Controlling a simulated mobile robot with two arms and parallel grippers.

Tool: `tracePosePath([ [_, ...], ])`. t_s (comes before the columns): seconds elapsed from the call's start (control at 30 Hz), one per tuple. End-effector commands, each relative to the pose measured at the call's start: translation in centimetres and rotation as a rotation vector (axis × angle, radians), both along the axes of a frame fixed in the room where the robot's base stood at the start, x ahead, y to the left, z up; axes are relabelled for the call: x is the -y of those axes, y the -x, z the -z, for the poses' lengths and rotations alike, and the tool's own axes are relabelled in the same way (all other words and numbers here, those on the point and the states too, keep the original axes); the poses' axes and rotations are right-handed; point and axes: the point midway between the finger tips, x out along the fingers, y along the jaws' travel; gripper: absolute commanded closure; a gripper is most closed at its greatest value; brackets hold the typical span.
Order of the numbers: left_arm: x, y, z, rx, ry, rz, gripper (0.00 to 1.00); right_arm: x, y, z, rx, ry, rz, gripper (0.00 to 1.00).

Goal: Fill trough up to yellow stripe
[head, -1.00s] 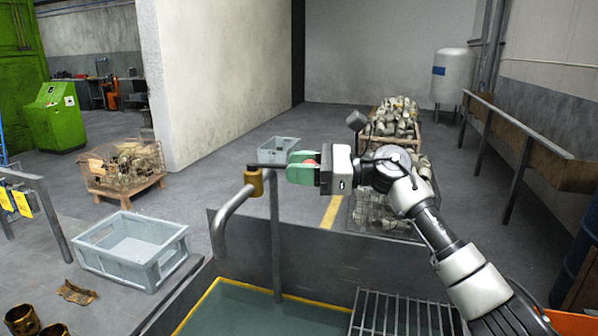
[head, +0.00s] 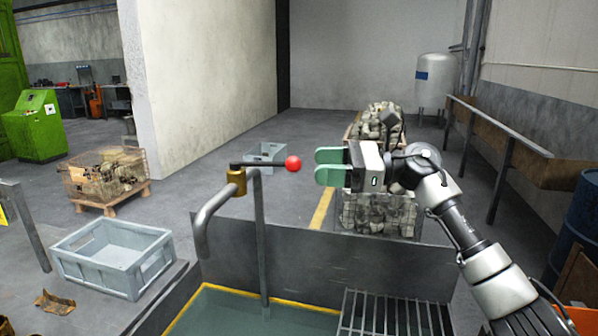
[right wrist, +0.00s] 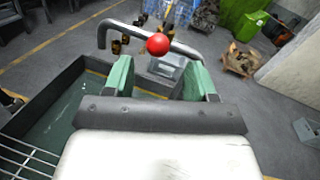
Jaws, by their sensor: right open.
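The trough (head: 185,300) stands at the bottom of the head view with greenish water (head: 225,313) in it. The yellow stripe (head: 270,296) runs along its inner wall, and the water surface lies close to the stripe. A grey bent spout (head: 207,215) with a brass valve (head: 236,182) stands over the trough. Its black lever points right and ends in a red knob (head: 293,163). I see no stream from the spout. My right gripper (head: 320,167) is open, just right of the knob and apart from it. In the right wrist view the knob (right wrist: 158,43) shows beyond the open fingers. My left gripper is not in view.
A metal grate (head: 385,318) covers the trough's right part. A grey crate (head: 112,255) stands on the floor at left, and a smaller crate (head: 266,153) behind the valve. Filled mesh bins (head: 375,214) stand behind my right arm.

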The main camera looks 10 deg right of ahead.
Motion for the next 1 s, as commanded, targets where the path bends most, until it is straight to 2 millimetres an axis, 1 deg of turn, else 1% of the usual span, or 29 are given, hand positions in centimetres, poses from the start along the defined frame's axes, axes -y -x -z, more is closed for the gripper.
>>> tracePosePath([
  [0.03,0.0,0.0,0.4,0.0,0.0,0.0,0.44,0.9,0.1,0.2,0.002,0.001,0.001,0.44],
  [0.1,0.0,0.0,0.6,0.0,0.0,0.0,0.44,1.8,0.2,0.1,0.001,0.001,0.002,0.44],
  [0.2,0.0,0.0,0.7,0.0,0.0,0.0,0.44,2.6,0.4,0.0,0.001,0.0,-0.001,0.44],
  [0.33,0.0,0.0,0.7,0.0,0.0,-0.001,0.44,3.0,0.5,-0.1,0.001,0.0,-0.001,0.44],
  [0.6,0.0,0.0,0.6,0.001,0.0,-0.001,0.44,3.0,0.5,-0.2,0.001,-0.001,-0.001,0.44],
  [0.67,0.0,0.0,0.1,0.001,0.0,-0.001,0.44,3.0,0.5,-0.7,0.001,-0.001,-0.001,0.44],
  [0.87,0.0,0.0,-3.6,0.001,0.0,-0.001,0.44,2.9,0.5,-4.4,0.001,-0.001,-0.001,0.44],
  [1.0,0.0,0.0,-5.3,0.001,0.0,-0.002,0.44,2.9,0.5,-6.1,0.001,0.0,-0.001,0.44],
])
